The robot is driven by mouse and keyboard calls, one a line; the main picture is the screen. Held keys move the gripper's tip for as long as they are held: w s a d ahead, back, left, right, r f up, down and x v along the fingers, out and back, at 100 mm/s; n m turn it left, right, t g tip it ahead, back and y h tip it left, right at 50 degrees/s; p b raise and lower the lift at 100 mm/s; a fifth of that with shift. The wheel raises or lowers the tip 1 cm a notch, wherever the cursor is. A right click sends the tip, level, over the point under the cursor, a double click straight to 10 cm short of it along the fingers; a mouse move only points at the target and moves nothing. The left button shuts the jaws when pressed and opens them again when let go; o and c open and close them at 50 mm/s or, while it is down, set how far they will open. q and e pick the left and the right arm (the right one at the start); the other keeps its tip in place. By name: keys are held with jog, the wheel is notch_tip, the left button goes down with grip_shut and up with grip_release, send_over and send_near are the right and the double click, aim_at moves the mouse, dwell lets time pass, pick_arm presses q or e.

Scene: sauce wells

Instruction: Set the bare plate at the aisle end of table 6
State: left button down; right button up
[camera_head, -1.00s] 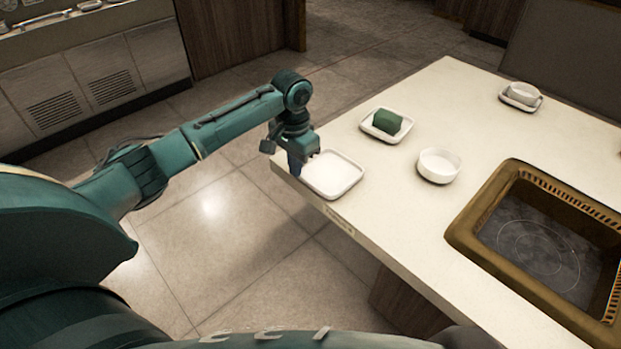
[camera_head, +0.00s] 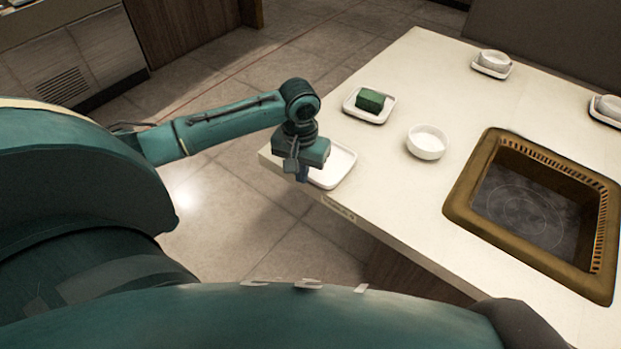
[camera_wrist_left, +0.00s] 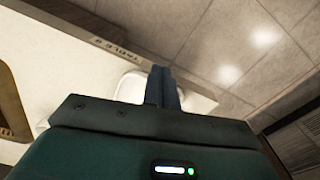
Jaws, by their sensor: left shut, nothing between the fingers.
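The bare white square plate (camera_head: 336,168) lies on the near left corner of the pale table (camera_head: 400,205), close to its edge. My left gripper (camera_head: 303,174) is shut and empty, pointing down at the plate's left side and hiding part of it. I cannot tell whether the fingertips touch the plate. In the left wrist view the closed fingers (camera_wrist_left: 163,88) overlap the white plate (camera_wrist_left: 132,85), mostly hidden behind them and the gripper body. A table label (camera_wrist_left: 116,48) shows along the table edge. My right gripper is not in view.
A plate with a green block (camera_head: 370,101) and a white bowl (camera_head: 427,141) stand farther in. Open tiled floor lies left of the table.

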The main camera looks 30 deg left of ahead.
aim_at(314, 177)
pick_arm(q)
jog(key=shift+w+a+f, duration=0.15)
jog(key=shift+w+f, duration=0.5)
jog(key=shift+f, duration=0.6)
jog(key=shift+w+a+f, duration=0.1)
jog(key=shift+w+f, duration=0.6)
jog(key=shift+f, duration=0.55)
jog(key=shift+w+a+f, duration=0.15)
jog(key=shift+w+f, duration=0.5)
jog(key=shift+f, duration=0.6)
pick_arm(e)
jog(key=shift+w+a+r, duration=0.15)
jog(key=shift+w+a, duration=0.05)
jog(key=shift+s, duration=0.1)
pick_arm(q)
jog(key=shift+w+b, duration=0.35)
jog(key=shift+w+a+f, duration=0.1)
jog(key=shift+w+a, duration=0.1)
jog(key=shift+w, duration=0.85)
jog(key=shift+w+a, duration=0.1)
jog(key=shift+w, duration=0.25)
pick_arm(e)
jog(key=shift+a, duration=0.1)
pick_arm(q)
jog(key=shift+s, duration=0.1)
